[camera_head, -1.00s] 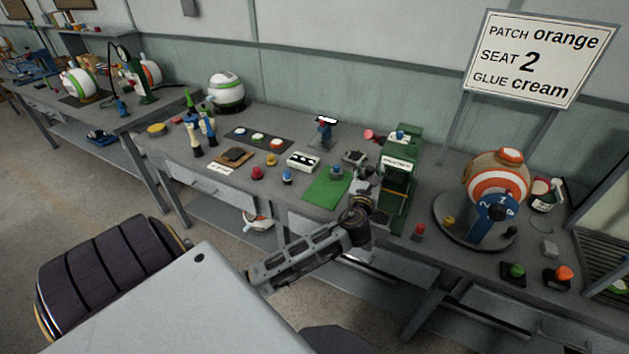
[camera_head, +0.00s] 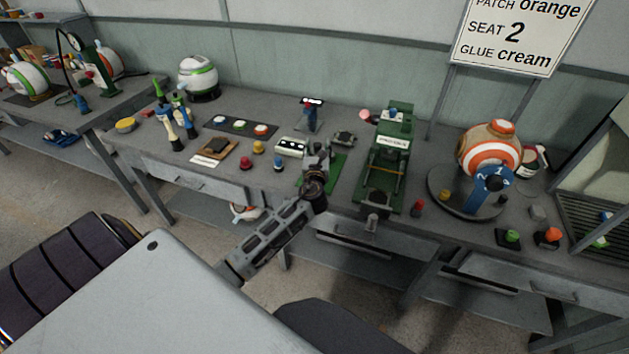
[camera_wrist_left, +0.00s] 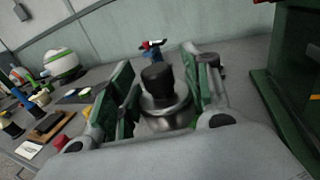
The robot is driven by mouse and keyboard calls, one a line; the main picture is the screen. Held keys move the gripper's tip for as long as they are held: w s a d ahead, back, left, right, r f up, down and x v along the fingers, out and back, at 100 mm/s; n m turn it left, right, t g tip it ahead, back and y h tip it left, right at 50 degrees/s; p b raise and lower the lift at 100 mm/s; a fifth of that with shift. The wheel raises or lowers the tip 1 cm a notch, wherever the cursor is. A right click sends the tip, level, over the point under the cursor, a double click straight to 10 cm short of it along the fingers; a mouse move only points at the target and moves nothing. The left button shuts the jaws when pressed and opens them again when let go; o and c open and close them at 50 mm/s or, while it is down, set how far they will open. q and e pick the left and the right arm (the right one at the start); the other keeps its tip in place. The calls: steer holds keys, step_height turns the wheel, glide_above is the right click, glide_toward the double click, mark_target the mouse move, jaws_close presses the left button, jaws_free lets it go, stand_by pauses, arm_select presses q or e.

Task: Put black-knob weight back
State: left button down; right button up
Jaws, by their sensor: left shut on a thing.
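My left gripper (camera_head: 318,156) is above the green mat (camera_head: 337,172), to the left of the green press (camera_head: 386,155). In the left wrist view, the black-knob weight (camera_wrist_left: 160,104), a shiny metal cylinder with a black knob on top, stands upright between the two green-padded fingers. The gripper is shut on it. In the head view the gripper hides the weight, and I cannot make out the gap beneath it. My right gripper is not in view.
A pale block with dark round spots (camera_head: 292,147) lies just left of my gripper. Red (camera_head: 246,163), yellow (camera_head: 258,147) and blue (camera_head: 278,164) knobbed pieces stand further left. A small blue stand (camera_head: 309,117) is behind. The orange-striped ball (camera_head: 487,150) is at right.

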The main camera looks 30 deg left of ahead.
arm_select(q)
steer(key=shift+w+d, duration=0.1)
steer(key=shift+d, duration=0.05)
steer(key=shift+w+d+m+h, duration=0.15)
steer(key=shift+d+m+h, duration=0.15)
stand_by(0.5)
